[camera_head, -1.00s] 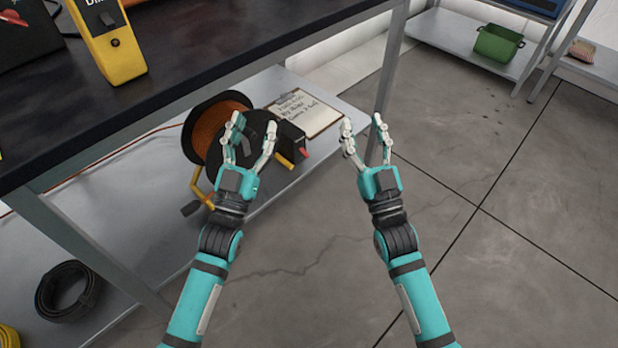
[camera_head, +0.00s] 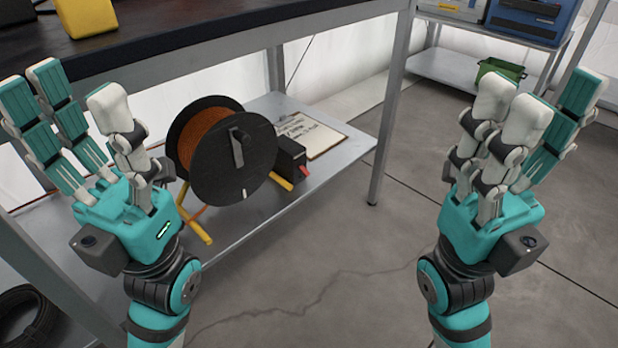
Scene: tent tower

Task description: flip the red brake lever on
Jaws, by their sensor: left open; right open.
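The red brake lever (camera_head: 304,170) is a small red tip on the black box (camera_head: 288,160) at the right side of the cable reel (camera_head: 243,167). The reel has orange cable, black flanges and a yellow stand, and sits on the lower shelf. Most of the lever's shape is too small to tell. My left gripper (camera_head: 90,125) is open and empty, raised to the left of the reel, clear of the lever. My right gripper (camera_head: 525,125) is open and empty, well to the right of the lever, over the floor.
The lower grey shelf (camera_head: 335,165) carries the reel and a clipboard (camera_head: 310,133) behind it. The dark tabletop (camera_head: 200,30) hangs above, with a table leg (camera_head: 390,115) to the right. A black coil (camera_head: 30,318) lies lower left. Floor between my arms is clear.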

